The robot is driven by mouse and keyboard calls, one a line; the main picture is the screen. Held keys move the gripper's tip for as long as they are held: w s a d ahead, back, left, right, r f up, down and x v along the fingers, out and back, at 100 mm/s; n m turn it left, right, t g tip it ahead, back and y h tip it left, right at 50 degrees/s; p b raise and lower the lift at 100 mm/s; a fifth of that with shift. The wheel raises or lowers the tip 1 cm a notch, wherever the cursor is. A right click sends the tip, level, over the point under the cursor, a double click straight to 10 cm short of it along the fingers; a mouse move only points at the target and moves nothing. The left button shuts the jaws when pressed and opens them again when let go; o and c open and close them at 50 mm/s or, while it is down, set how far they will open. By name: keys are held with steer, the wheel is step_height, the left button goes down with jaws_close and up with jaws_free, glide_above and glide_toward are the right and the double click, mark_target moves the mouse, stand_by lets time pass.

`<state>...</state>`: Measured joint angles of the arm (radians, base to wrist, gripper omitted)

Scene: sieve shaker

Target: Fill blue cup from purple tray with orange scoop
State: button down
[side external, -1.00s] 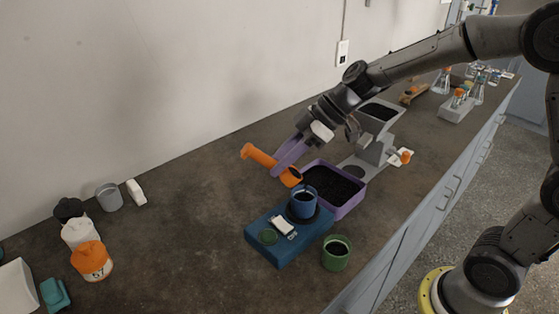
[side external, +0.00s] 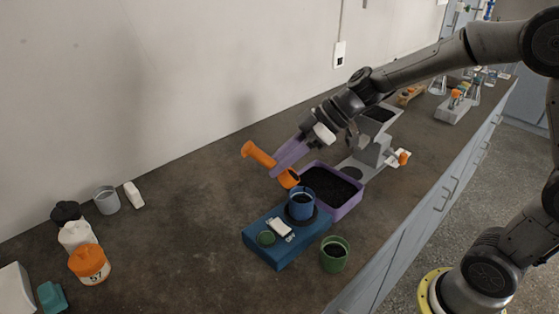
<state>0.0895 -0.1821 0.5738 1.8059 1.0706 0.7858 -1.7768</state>
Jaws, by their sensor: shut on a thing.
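My gripper (side external: 277,168), with purple fingers, is shut on the orange scoop (side external: 258,155). The scoop is tilted, its handle up to the left and its cup end low at the right, near the left edge of the purple tray. The purple tray (side external: 350,208) holds dark granular material. The blue cup (side external: 300,208) stands upright on the blue scale, in front of the tray, with dark material visible inside. The scoop's bowl is just above and left of the blue cup, apart from it. I cannot tell what the scoop holds.
The blue scale (side external: 272,252) carries a green disc and a white item. A green cup (side external: 334,258) with dark contents stands right of it. A grey machine (side external: 372,150) stands behind the tray. Bottles, including an orange-topped one (side external: 89,263), stand far left. The counter between is clear.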

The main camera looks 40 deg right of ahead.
stand_by(0.4)
steer(key=shift+s+d+r+t+y, duration=0.2)
steer(key=shift+t+y, duration=0.1)
steer(key=shift+y, duration=0.1)
stand_by(0.5)
steer(key=shift+d+r+t+y, duration=0.15)
steer(key=shift+t+y, duration=0.15)
steer(key=shift+y, duration=0.1)
stand_by(0.6)
steer(key=shift+s+d+r+y, duration=0.1)
steer(key=shift+s+d+y, duration=0.1)
steer(key=shift+y, duration=0.2)
stand_by(0.4)
